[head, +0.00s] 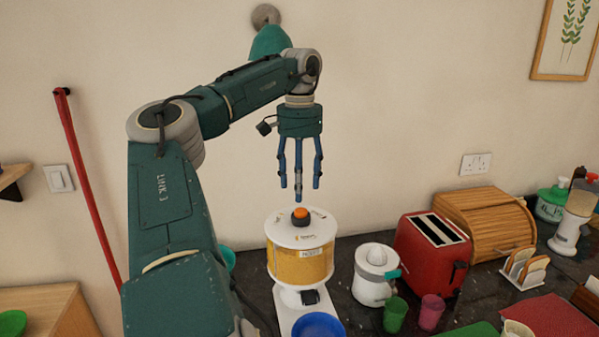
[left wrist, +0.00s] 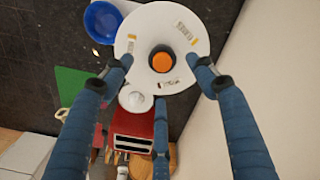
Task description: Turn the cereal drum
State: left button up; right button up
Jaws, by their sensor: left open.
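The cereal drum (head: 300,262) is a yellow cylinder with a white lid and an orange-topped dark knob (head: 300,214). It stands on a white base with a blue bowl (head: 318,326) at its front. My left gripper (head: 301,186) hangs fingers down above the knob, open and empty, with a gap between fingertips and knob. In the left wrist view the round white lid (left wrist: 190,30) and orange knob (left wrist: 162,61) show between the three blue fingers. The drum's sides are hidden there. My right gripper is not in view.
A white juicer (head: 372,277), a red toaster (head: 432,252) and a wooden bread bin (head: 485,230) stand to the right of the drum. Green (head: 395,314) and pink (head: 431,311) cups stand in front of them. The wall is behind; the space above the drum is clear.

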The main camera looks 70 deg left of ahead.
pick_arm(q)
jog(key=shift+d+r, duration=0.1)
jog(key=shift+r, duration=1.45)
jog(key=shift+f, duration=0.1)
